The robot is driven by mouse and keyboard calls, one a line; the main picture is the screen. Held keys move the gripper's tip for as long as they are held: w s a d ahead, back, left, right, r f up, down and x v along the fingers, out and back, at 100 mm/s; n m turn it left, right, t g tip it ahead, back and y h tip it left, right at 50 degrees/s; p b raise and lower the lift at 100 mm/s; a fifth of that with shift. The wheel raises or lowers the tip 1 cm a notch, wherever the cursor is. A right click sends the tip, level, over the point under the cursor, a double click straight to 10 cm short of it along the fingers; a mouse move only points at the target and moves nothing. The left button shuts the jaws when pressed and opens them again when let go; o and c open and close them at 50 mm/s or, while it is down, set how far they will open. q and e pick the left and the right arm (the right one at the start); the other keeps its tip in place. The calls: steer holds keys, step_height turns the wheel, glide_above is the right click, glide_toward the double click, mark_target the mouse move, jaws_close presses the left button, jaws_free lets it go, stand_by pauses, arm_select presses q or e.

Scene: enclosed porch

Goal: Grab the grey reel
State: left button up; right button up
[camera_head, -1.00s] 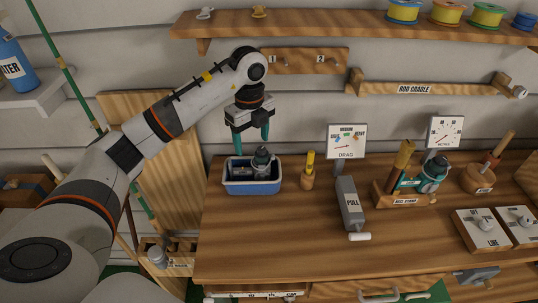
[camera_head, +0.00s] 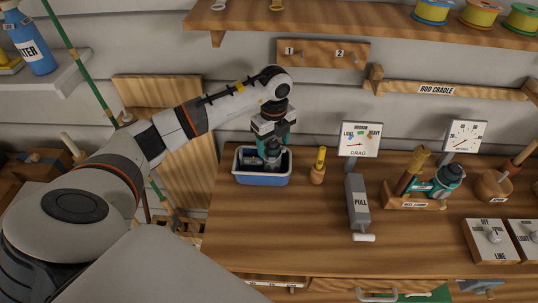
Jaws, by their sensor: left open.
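The grey reel (camera_head: 272,159) sits in the right part of a blue tray (camera_head: 262,181) with a white rim on the workbench. My left gripper (camera_head: 272,148) points down over the tray, its teal fingers open and at the top of the reel. The gripper hides part of the reel, and I cannot tell whether the fingers touch it. My right gripper is not in view.
A yellow-topped wooden-handled tool (camera_head: 318,166) stands just right of the tray. Further right are the drag gauge (camera_head: 358,140), the grey pull block (camera_head: 357,202) and a wooden stand (camera_head: 412,203) with a teal reel (camera_head: 447,180).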

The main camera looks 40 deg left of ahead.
arm_select(q)
jaws_close()
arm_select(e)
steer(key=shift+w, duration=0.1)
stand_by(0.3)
arm_select(q)
steer(key=shift+r, duration=0.15)
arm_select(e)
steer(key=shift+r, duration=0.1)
